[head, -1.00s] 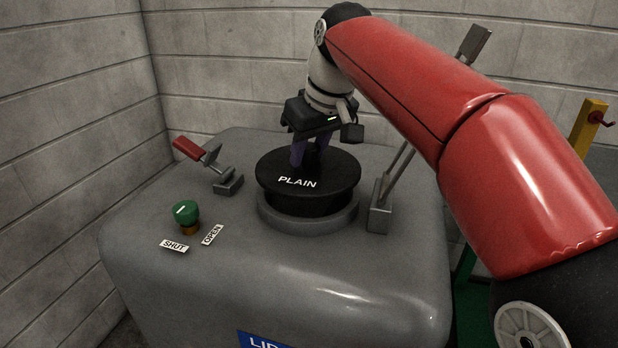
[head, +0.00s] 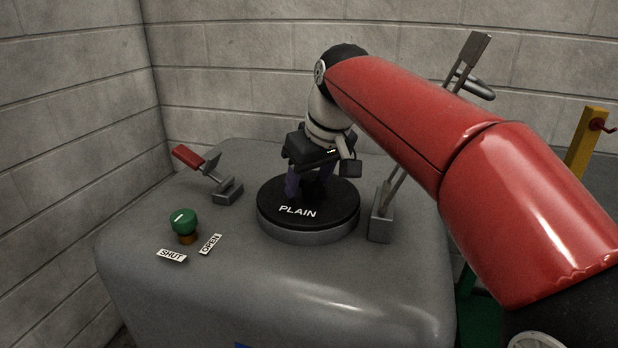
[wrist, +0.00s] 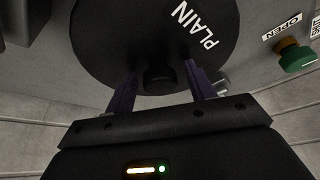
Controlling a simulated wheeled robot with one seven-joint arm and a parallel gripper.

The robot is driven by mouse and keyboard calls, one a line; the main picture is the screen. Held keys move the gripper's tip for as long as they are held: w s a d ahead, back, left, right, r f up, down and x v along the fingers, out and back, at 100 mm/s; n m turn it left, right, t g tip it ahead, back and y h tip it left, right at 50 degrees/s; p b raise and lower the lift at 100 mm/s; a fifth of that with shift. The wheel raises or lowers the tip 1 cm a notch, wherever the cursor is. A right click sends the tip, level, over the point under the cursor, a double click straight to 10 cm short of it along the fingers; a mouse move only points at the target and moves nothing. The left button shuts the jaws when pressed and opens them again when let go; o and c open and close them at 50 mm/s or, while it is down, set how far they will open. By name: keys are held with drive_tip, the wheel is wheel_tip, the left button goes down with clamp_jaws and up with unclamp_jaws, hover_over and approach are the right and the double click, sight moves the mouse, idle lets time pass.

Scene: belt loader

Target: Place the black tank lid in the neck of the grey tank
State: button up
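The black tank lid (head: 335,208), marked PLAIN, lies flat in the neck (head: 312,237) of the grey tank (head: 290,290). Its rim rests down at the neck's grey collar, with no clear gap showing. My gripper (head: 308,184) is above the lid, pointing down. In the wrist view the lid (wrist: 150,25) fills the top, and my gripper's fingers (wrist: 162,82) stand apart on either side of the lid's black knob (wrist: 160,76). A gap shows between each finger and the knob. The neck is hidden under the lid in the wrist view.
A red-handled clamp (head: 200,165) stands left of the neck and a tall metal lever (head: 385,210) close to its right. A green knob (head: 183,222) with SHUT and OPEN labels is at the front left. Block walls stand behind and left.

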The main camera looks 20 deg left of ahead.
drive_tip(key=shift+r, duration=0.1)
drive_tip(key=shift+r, duration=0.35)
drive_tip(key=p+v, duration=0.3)
drive_tip(key=v, duration=0.8)
drive_tip(key=shift+d, duration=0.2)
drive_tip(key=shift+s+r, duration=0.1)
